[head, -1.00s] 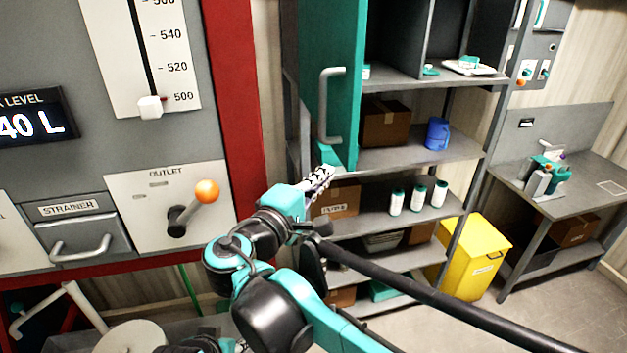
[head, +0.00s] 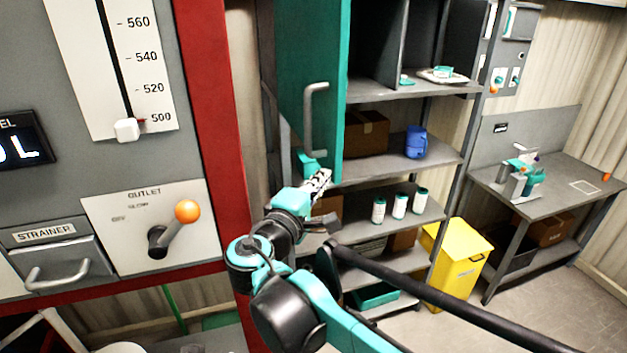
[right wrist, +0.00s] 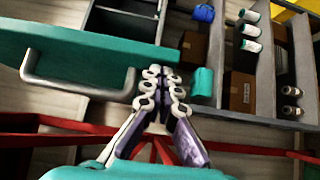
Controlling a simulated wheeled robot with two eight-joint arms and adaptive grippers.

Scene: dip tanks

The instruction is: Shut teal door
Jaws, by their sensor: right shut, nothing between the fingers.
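The teal door (head: 311,60) stands swung open at the left side of the grey shelf unit, its face with the grey bar handle (head: 309,118) towards me. My right gripper (head: 325,174) is shut and empty, just below the handle near the door's lower edge. In the right wrist view the shut fingers (right wrist: 162,78) lie beside the end of the handle (right wrist: 80,88), with the teal door (right wrist: 95,55) behind. I cannot tell whether the fingers touch the door. My left gripper does not show.
The shelf unit holds a cardboard box (head: 366,132), a blue mug (head: 416,142) and several white containers (head: 400,205). A yellow bin (head: 457,255) stands right of it. A red-framed tank panel with an orange-knobbed outlet lever (head: 187,211) is at the left.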

